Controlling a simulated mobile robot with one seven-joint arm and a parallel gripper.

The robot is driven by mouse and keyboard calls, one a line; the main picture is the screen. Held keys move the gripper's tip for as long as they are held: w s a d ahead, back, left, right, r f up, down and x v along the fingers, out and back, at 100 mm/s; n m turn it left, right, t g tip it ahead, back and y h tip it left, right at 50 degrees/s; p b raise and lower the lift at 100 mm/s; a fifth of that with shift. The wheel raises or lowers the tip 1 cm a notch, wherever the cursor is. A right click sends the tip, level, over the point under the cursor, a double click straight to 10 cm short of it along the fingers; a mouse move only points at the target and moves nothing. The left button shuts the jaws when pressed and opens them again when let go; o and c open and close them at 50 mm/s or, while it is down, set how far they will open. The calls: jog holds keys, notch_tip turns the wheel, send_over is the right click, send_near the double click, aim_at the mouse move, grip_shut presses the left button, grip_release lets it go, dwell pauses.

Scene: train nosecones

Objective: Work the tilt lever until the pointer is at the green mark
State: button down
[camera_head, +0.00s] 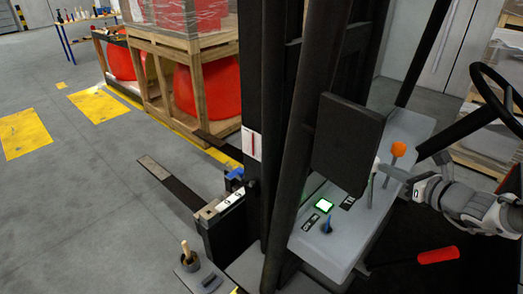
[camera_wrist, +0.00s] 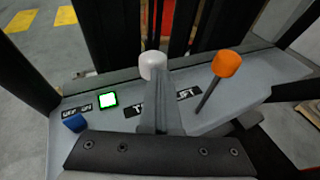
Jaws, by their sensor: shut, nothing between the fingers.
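A lever with a white knob (camera_wrist: 152,64) stands on the grey console (camera_wrist: 225,110), just beyond my fingertips. A partly covered label beginning with T lies beside it. My gripper (camera_wrist: 158,78) is shut and empty, its fingers overlapping the knob's lower part in the wrist view; I cannot tell whether they touch it. In the head view my gripper (camera_head: 382,170) reaches in from the right at the lever. A white plate with a red line (camera_head: 251,144) is on the dark mast. It may be the pointer gauge; I make out no green mark on it.
An orange-knobbed lever (camera_wrist: 227,64) stands close to the right, by the LIFT label. A blue-knobbed lever (camera_wrist: 75,123) and a lit green-edged screen (camera_wrist: 108,100) are at left. A black panel (camera_head: 347,142), a steering wheel (camera_head: 495,95) and a red handle (camera_head: 438,255) surround the arm.

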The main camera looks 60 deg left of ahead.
dwell(0.3)
jog(key=w+p+v, duration=0.1)
jog(key=v, duration=0.5)
jog(key=f+p+v, duration=0.1)
jog(key=p+v, duration=0.1)
jog(key=v, duration=0.5)
jog(key=shift+w+d+f, duration=0.25)
jog(key=shift+w+d, duration=0.25)
jog(key=shift+w, duration=0.2)
dwell(1.1)
